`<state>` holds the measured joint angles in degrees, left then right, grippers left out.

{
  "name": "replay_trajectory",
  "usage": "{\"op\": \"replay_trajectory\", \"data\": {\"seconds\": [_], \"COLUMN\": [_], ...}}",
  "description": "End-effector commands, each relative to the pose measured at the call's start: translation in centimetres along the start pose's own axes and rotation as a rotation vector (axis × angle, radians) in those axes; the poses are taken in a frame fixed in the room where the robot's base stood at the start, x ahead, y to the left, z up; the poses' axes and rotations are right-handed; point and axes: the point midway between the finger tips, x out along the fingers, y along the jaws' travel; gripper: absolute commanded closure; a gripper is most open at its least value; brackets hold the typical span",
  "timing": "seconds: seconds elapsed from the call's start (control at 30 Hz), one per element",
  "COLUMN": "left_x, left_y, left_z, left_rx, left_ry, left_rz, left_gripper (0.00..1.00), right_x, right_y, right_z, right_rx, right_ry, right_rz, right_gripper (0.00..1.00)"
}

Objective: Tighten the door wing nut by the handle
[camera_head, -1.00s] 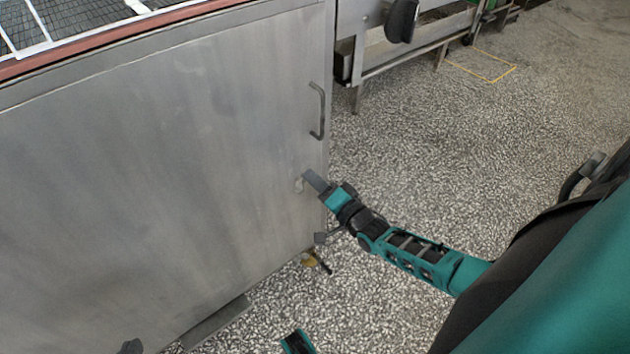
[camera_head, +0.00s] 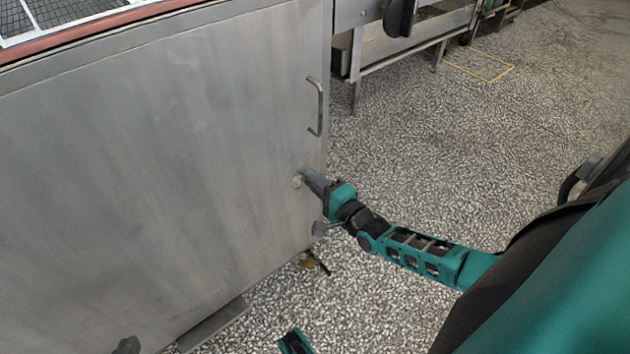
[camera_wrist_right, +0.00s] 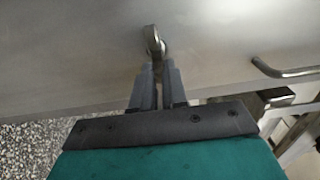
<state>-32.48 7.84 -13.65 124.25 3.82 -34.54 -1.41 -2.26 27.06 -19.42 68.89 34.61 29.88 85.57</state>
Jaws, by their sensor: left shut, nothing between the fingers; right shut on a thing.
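The grey steel door (camera_head: 200,190) fills the left of the head view, with a bar handle (camera_head: 317,105) near its right edge. The wing nut (camera_head: 297,180) is a small pale fitting on the door below the handle. My right gripper (camera_head: 308,177) meets it from the right. In the right wrist view, the wing nut (camera_wrist_right: 154,42) is a metal tab standing off the door. The tips of my right gripper (camera_wrist_right: 158,70) are shut on its near end. The fingers partly hide it, so its exact turn is unclear.
The handle also shows in the right wrist view (camera_wrist_right: 285,70), right of the fingers. A steel frame (camera_head: 420,45) stands behind the door's right edge. Speckled floor (camera_head: 430,150) is clear to the right. A mesh (camera_head: 60,18) lies above the door.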

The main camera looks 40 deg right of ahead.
Motion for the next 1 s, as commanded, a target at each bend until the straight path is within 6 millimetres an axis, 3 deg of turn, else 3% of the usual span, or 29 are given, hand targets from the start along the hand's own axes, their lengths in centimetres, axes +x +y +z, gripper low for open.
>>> {"op": "replay_trajectory", "data": {"seconds": [0.3, 0.33, 0.57, 0.83, 1.0], "left_x": [0.0, 0.0, 0.0, 0.0, -0.4], "left_y": [0.0, 0.0, 0.0, 0.0, 0.0], "left_z": [0.0, 0.0, 0.0, -0.1, -0.7], "left_rx": [-0.001, -0.001, -0.001, -0.002, -0.002], "left_ry": [0.001, 0.001, 0.001, 0.001, 0.004], "left_rz": [0.0, 0.0, -0.001, -0.001, -0.003], "left_gripper": [1.0, 1.0, 1.0, 1.0, 1.0], "right_x": [-0.1, -0.1, 0.0, -0.1, -2.0], "right_y": [0.1, 0.1, 0.1, 0.0, -0.1], "right_z": [0.2, 0.2, 0.1, 0.1, 0.1], "right_rx": [0.006, 0.006, 0.003, 0.002, 0.002], "right_ry": [-0.003, -0.003, -0.002, -0.001, -0.001], "right_rz": [0.003, 0.003, 0.001, 0.001, 0.003], "right_gripper": [1.0, 0.84, 0.62, 0.62, 0.62]}}
